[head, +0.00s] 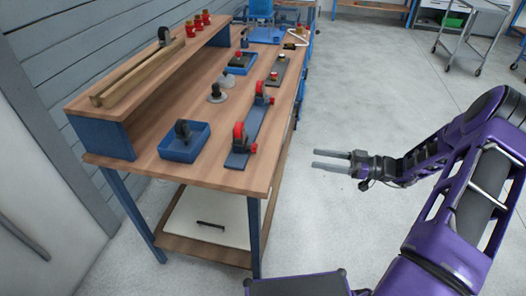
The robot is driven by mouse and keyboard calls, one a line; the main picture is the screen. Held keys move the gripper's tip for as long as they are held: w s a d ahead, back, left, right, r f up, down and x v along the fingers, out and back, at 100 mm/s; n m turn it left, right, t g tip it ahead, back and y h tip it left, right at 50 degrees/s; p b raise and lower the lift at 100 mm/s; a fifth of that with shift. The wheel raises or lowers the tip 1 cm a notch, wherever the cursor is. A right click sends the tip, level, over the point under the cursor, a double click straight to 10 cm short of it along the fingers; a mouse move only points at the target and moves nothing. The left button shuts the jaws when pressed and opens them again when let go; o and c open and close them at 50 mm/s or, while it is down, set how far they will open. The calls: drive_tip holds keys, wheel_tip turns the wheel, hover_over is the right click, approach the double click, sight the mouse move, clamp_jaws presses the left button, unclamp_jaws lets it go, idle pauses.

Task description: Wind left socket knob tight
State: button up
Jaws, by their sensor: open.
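A long grey-blue plate (253,125) on the workbench carries two upright sockets with red rings. The nearer socket (239,136), further left in the picture, has a small red knob (253,149) on its right side. The farther socket (260,87) has a similar red knob (271,100). I cannot tell how tight either knob is. My gripper (315,159) is open and empty, out over the floor to the right of the bench. It points left towards the bench and is clear of both knobs.
The wooden workbench (208,179) has a raised shelf with a long wooden bar (140,72) and red items (197,24). A blue tray (184,152) holding a dark wheel-like part stands left of the plate.

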sight(263, 157)
drive_tip(key=x, duration=1.7)
drive_tip(key=shift+c, duration=0.3)
clamp_jaws()
